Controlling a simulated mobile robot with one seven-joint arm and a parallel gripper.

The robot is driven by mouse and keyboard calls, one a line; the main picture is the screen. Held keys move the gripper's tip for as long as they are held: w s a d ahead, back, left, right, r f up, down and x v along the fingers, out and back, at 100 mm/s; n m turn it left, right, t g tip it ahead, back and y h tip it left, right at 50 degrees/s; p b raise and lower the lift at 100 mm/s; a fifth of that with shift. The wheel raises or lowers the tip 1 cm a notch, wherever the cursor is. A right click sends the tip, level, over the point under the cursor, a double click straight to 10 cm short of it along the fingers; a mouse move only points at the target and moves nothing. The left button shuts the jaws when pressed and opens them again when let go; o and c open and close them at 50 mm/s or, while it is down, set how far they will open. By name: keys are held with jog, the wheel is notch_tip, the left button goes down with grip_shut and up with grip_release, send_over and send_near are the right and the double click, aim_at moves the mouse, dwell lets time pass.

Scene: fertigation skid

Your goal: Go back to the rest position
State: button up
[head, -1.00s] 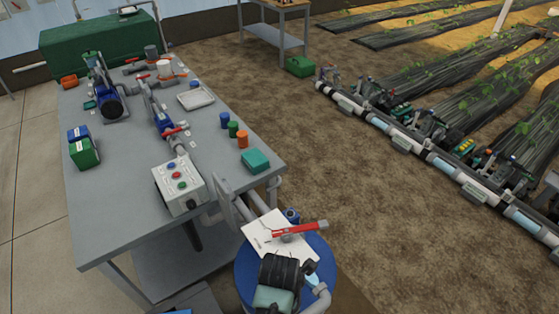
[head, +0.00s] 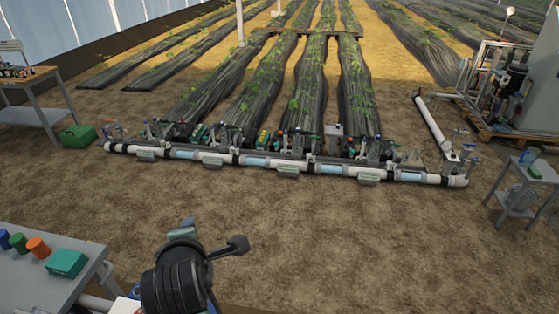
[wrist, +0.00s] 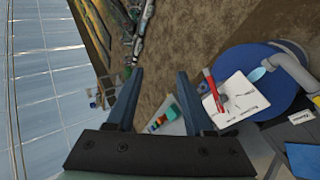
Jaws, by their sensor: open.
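My gripper (wrist: 160,88) is open in the wrist view, with nothing between its two dark blue fingers. It is apart from the things below it. The dark upper part of my arm (head: 178,280) shows at the bottom of the head view, beside the corner of the grey bench; the fingertips cannot be made out there.
The grey bench (head: 55,292) is at lower left with a teal box (head: 66,263). The wrist view shows a blue drum (wrist: 262,62) with a white sheet and a red lever (wrist: 212,90). A white pipe manifold (head: 285,164) crosses the soil; the ground before it is clear.

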jog(key=w+d+r+m+t, duration=0.1)
jog(key=d+r+m+t, duration=0.25)
jog(key=r, duration=0.45)
jog(key=w+d+r+m+t+b, duration=0.1)
jog(key=d+r+m+t, duration=0.2)
jog(key=r, duration=0.6)
jog(key=d+r+m+t, duration=0.2)
jog(key=d+r+m, duration=0.15)
jog(key=r, duration=0.45)
jog(key=s+d+r+m+t+h, duration=0.2)
jog(key=s+d+r+m+t, duration=0.2)
jog(key=r, duration=0.6)
jog(key=s+d+r+m+t+h, duration=0.1)
jog(key=s+d+r+m+t, duration=0.4)
jog(key=s+r+m, duration=0.3)
notch_tip(320, 180, up, 2)
jog(key=shift+s+d+r+h+b, duration=0.1)
jog(key=shift+s+d+h+b, duration=0.3)
jog(key=shift+s, duration=0.45)
jog(key=shift+a, duration=0.2)
